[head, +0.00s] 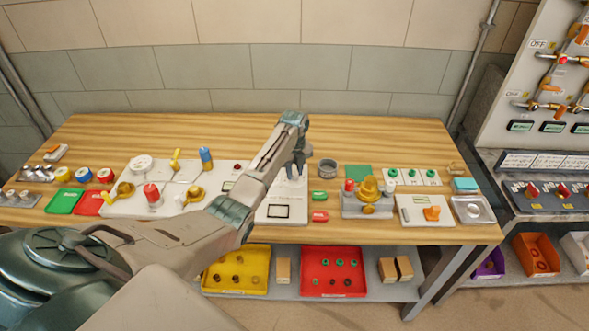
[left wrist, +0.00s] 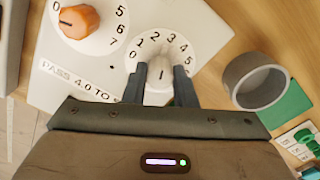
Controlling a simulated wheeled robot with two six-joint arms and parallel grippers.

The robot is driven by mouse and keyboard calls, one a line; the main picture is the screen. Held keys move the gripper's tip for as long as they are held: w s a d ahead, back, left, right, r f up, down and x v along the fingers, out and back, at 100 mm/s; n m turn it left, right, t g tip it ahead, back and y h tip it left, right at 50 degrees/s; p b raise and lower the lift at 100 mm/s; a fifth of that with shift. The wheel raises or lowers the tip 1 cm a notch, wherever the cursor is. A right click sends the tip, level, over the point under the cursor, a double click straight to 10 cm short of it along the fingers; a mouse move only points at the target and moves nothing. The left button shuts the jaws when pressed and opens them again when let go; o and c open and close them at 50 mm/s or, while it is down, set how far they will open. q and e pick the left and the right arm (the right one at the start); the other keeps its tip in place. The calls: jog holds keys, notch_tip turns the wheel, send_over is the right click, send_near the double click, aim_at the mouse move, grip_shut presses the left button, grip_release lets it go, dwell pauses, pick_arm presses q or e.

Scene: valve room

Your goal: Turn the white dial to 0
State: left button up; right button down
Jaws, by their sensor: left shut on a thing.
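The white dial (left wrist: 158,82) sits on a round white scale (left wrist: 140,70) with black numbers around it, on a white panel (left wrist: 110,72). My left gripper (left wrist: 160,78) is shut on the dial, one dark finger on each side of its knob. A short dark mark on the knob points up the picture, roughly towards the 2 and 3; its exact reading is unclear. In the head view my left gripper (head: 296,168) reaches down to the white panel (head: 300,212) on the bench, and hides the dial. My right gripper is not in view.
An orange dial (left wrist: 78,22) with its own scale is beside the white one. A grey ring-shaped cup (left wrist: 256,80) stands right of the panel. On the wooden bench (head: 340,130), a yellow valve fitting (head: 369,190) stands further right. The back of the bench is clear.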

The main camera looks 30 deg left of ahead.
pick_arm(q)
jog(key=n+p, duration=0.3)
jog(key=n, duration=0.2)
jog(key=shift+r, duration=0.2)
jog(key=n+p, duration=0.1)
jog(key=n, duration=0.6)
jog(key=shift+f+n, duration=0.1)
jog(key=shift+n, duration=1.8)
jog(key=shift+w+n, duration=0.1)
jog(key=shift+n, duration=0.2)
jog(key=o, duration=1)
